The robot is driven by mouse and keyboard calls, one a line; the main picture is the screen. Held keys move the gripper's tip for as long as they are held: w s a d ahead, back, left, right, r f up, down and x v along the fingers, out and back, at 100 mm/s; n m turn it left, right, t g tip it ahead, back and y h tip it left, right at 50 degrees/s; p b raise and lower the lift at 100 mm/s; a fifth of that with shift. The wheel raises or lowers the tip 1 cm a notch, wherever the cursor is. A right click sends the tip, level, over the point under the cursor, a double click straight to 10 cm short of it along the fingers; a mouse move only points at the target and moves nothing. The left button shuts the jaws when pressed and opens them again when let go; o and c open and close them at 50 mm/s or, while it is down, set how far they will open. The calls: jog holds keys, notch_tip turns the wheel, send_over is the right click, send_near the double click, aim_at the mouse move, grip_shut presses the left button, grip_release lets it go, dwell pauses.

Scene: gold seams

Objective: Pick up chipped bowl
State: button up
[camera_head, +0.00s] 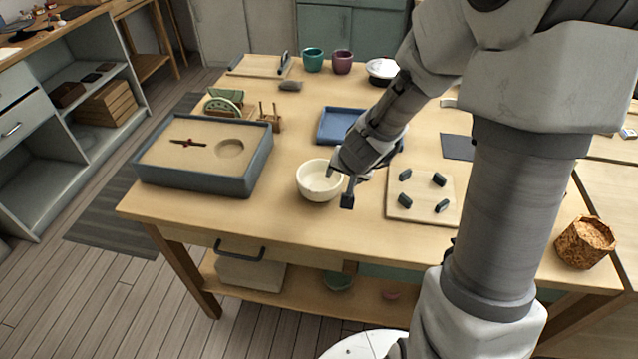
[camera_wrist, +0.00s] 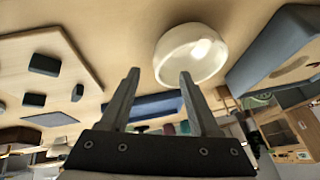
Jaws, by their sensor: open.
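The cream bowl (camera_head: 314,188) stands upright on the wooden table near its front edge. I cannot make out a clear chip on its rim. My gripper (camera_head: 340,187) is open and empty, at the right side of the bowl, with one finger near the rim and the other outside it. In the wrist view the bowl (camera_wrist: 190,55) lies ahead and to the right of my gripper (camera_wrist: 158,76), by the tip of the right finger. I cannot tell whether that finger touches it. The arm hides little of the bowl.
A sand-filled grey tray (camera_head: 196,187) stands left of the bowl. A pale board with several dark blocks (camera_head: 398,210) lies to the right. A blue tray (camera_head: 330,140) lies behind. A cork-like pot (camera_head: 578,250) stands at the right. Bare tabletop (camera_head: 290,225) lies in front.

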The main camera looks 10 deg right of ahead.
aim_at(340, 180)
jog(key=b+x, duration=0.1)
jog(key=x, duration=0.3)
jog(key=shift+w+f+b, duration=0.1)
jog(key=shift+f+b, duration=0.2)
jog(key=shift+f, duration=0.1)
jog(key=shift+r, duration=0.1)
grip_shut()
